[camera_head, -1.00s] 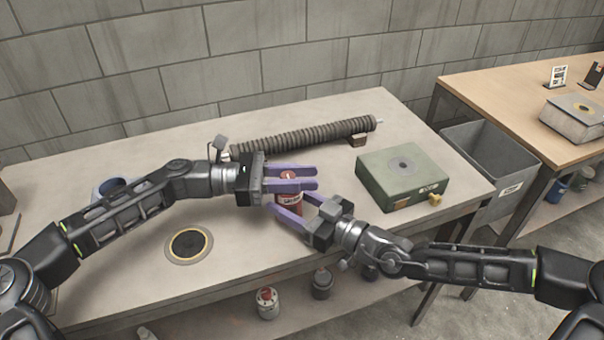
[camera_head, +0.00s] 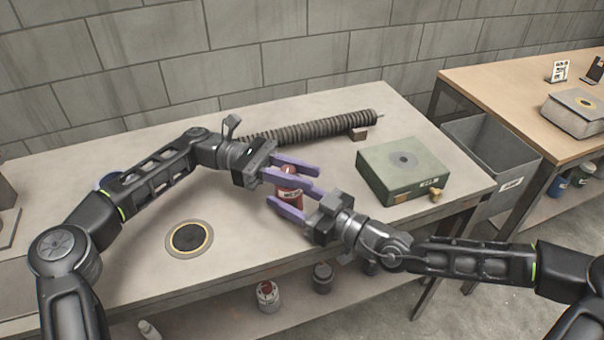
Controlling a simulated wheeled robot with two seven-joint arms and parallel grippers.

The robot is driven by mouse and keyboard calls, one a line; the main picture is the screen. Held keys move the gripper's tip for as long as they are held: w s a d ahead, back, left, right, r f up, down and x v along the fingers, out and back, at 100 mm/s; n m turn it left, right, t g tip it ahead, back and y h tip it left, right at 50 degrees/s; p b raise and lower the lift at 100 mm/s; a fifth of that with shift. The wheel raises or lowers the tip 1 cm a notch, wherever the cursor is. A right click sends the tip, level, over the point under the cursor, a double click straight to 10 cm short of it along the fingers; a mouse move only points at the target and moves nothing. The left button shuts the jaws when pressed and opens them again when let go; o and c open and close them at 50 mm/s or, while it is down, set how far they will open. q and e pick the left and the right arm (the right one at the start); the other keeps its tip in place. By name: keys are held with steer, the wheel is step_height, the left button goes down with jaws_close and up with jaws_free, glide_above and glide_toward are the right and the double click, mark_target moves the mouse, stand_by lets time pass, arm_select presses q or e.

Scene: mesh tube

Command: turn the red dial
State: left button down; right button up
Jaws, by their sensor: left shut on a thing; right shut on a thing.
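A small red canister (camera_head: 289,194) with a pale label stands upright near the middle of the light table. Its red dial (camera_head: 289,170) is on top, partly hidden by my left gripper's purple fingers. My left gripper (camera_head: 300,173) reaches in from the left at the height of the canister's top and is shut on the dial. My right gripper (camera_head: 292,201) comes from the lower right, lower down, and is shut on the canister's body. The fingers cover much of the canister, and the dial's marks cannot be read.
A green box (camera_head: 391,180) with a round top plate sits to the right. A ribbed mesh tube (camera_head: 311,127) lies behind the grippers. A black disc with a yellow ring (camera_head: 189,239) is at the front left. A grey bin (camera_head: 500,155) stands between the tables.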

arm_select(q)
steer(key=shift+f, duration=0.1)
steer(key=c, duration=1.1)
jaws_free()
steer(key=shift+c, duration=0.2)
steer(key=shift+t, duration=0.3)
